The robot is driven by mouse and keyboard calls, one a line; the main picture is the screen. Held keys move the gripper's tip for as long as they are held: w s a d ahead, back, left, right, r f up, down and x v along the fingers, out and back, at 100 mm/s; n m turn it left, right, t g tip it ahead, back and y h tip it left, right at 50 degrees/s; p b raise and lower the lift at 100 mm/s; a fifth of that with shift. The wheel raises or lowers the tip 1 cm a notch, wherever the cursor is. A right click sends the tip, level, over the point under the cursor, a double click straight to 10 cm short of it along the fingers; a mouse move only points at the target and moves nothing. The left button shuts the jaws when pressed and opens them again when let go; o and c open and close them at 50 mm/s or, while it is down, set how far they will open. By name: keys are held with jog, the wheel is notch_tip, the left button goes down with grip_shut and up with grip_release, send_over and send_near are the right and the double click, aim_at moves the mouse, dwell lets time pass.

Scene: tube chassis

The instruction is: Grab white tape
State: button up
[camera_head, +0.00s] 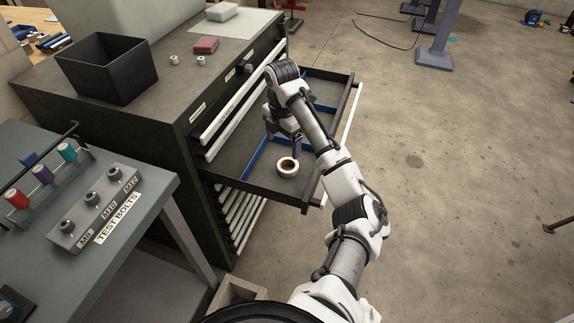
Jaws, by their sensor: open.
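The white tape (288,167) is a small white roll with a brown core. It lies flat in the front part of the open drawer (315,187). My gripper (283,148) is above the drawer, just behind the tape in the picture, with its fingers pointing down. It is open, and I see nothing between the fingers. The fingers look close to the tape, but I cannot tell whether they touch it. My arm covers part of the drawer's right side.
The dark cabinet (160,150) carries a black bin (108,72), a red block (206,45) and small white rolls (174,60). Blue dividers (258,152) split the drawer. A workbench (150,185) with a test-bolts block (88,212) stands at left. The floor at right is mostly clear.

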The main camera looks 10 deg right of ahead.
send_near(287, 163)
jog(key=s+a+f, duration=0.1)
jog(key=s+f, duration=0.1)
jog(key=shift+s+a, duration=0.35)
jog(key=shift+a, duration=0.05)
jog(key=shift+w+d+f+p, duration=0.1)
jog(key=shift+d+f+p, duration=0.15)
jog(key=shift+f, duration=0.65)
jog(key=shift+s+d+f+p, duration=0.15)
jog(key=shift+f+p, duration=0.2)
jog(key=shift+f, duration=0.55)
jog(key=shift+w+d+f+p, duration=0.2)
jog(key=shift+f+p, duration=0.1)
jog(key=shift+f, duration=0.6)
jog(key=shift+c, duration=0.5)
jog(key=c, duration=0.9)
jog(key=shift+c, duration=0.4)
jog(key=shift+r, duration=0.2)
